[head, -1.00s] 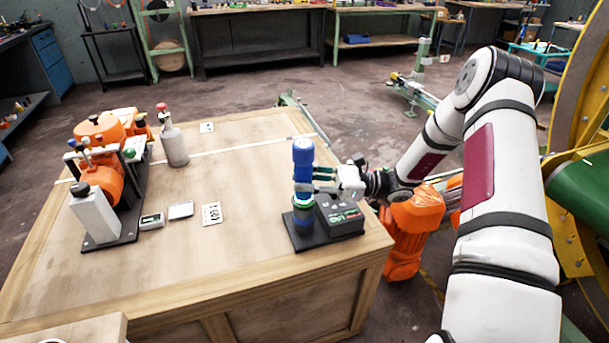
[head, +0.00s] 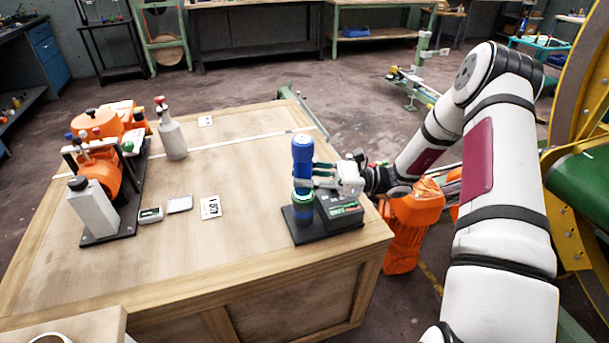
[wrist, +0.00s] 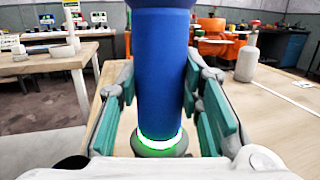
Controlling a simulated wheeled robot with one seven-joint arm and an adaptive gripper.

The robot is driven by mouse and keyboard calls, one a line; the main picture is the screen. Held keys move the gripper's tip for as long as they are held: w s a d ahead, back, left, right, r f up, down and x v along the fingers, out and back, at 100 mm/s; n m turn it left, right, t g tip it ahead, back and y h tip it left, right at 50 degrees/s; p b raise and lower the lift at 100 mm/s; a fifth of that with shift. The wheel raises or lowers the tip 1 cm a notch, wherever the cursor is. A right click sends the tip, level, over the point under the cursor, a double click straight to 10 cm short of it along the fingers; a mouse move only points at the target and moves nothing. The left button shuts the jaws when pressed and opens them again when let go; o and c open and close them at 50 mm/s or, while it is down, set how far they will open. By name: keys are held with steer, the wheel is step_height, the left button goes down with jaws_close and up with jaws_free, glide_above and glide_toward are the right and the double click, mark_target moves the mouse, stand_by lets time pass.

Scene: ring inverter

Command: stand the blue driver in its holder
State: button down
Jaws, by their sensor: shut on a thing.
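The blue driver (head: 302,163) stands upright over its holder, whose black base (head: 303,234) sits at the near right part of the wooden table. My gripper (head: 314,177) reaches in from the right and is shut on the driver's body. In the wrist view the driver (wrist: 162,72) is upright between the green finger pads. A green-white lit ring (wrist: 160,139) circles its lower end, just above a grey round part. The driver's lower end is in line with the holder; how deep it sits inside, I cannot tell.
A black box with a small display (head: 341,206) adjoins the holder on its right. An orange machine (head: 100,165) and a grey bottle (head: 173,139) stand at the table's left. Small flat items lie mid-table.

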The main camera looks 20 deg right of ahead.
steer(key=c, duration=1)
jaws_free()
steer(key=shift+c, duration=0.2)
steer(key=shift+d, duration=0.1)
steer(key=v, duration=1.1)
steer(key=shift+s+d, duration=0.15)
steer(key=shift+d, duration=0.2)
steer(key=s+a+r+n+g+h+p, duration=0.2)
steer(key=s+a+r+n+g+h, duration=0.3)
steer(key=r, duration=0.4)
steer(key=s+a+r+n+g+h+p, duration=0.2)
steer(key=s+a+r+n+h+p, duration=0.1)
steer(key=s+a+r+n+h, duration=0.35)
steer(key=s+r+n+t+h+p, duration=0.2)
steer(key=s+r+n+t+h, duration=0.1)
steer(key=s+r, duration=0.4)
steer(key=s+r+n+t+h+p, duration=0.3)
steer(key=s+r+n, duration=0.3)
steer(key=s, duration=0.7)
steer(key=shift+r+h, duration=0.5)
steer(key=shift+h, duration=0.25)
